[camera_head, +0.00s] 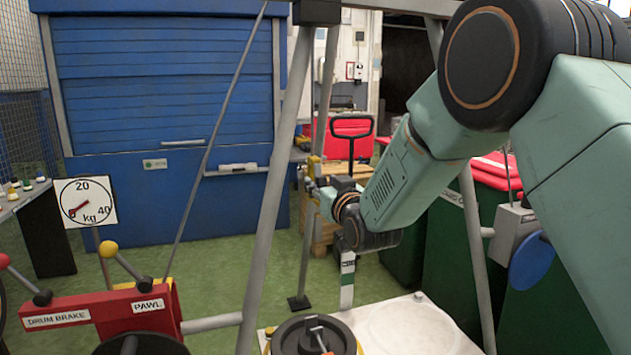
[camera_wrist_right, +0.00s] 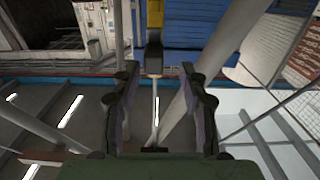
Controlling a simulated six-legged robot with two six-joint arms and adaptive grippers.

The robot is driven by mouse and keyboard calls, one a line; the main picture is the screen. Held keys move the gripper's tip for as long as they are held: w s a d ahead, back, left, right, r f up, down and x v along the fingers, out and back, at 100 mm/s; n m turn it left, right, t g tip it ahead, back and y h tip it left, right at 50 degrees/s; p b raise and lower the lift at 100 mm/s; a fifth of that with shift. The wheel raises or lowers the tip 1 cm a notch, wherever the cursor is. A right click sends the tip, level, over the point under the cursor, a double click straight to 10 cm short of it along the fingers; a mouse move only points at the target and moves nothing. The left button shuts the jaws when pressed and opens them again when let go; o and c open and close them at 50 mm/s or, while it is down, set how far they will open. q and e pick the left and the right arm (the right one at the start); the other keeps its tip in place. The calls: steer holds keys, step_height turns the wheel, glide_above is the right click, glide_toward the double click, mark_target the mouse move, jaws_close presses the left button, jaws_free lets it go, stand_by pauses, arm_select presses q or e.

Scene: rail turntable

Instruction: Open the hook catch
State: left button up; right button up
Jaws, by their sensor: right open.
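A yellow piece with a dark block (camera_wrist_right: 154,58) shows in the right wrist view, at the end of a thin pale rod or line. It also shows as a small yellow part (camera_head: 314,162) in the head view, by the tripod leg. It seems to be the hook, but its catch is too small to make out. My right gripper (camera_wrist_right: 158,78) is open. Its two fingers stand on either side of the dark block in the picture, with gaps on both sides; I cannot tell how far beyond the tips it lies. My left gripper is out of view.
Grey tripod legs (camera_head: 277,175) stand close around the right gripper. A red winch frame (camera_head: 95,315) with levers is at lower left, beside a dial scale (camera_head: 85,201). A white-topped turntable (camera_head: 415,325) lies below my arm. A blue shutter (camera_head: 165,90) stands behind.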

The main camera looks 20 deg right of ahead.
mark_target(323, 182)
steer(key=shift+w+d+f, duration=0.15)
steer(key=shift+w+d, duration=0.45)
steer(key=shift+w, duration=0.35)
steer(key=shift+w+d, duration=0.1)
steer(key=shift+w, duration=0.1)
steer(key=shift+w+a+r, duration=0.2)
steer(key=shift+w+a, duration=0.2)
steer(key=shift+a, duration=0.25)
steer(key=shift+w+d+f, duration=0.1)
steer(key=shift+d+f, duration=0.05)
steer(key=shift+d, duration=0.15)
steer(key=shift+s+d, duration=0.15)
steer(key=shift+s, duration=0.05)
steer(key=shift+c, duration=1.3)
steer(key=shift+a, duration=0.3)
steer(key=c, duration=0.3)
steer(key=shift+d, duration=0.1)
jaws_close()
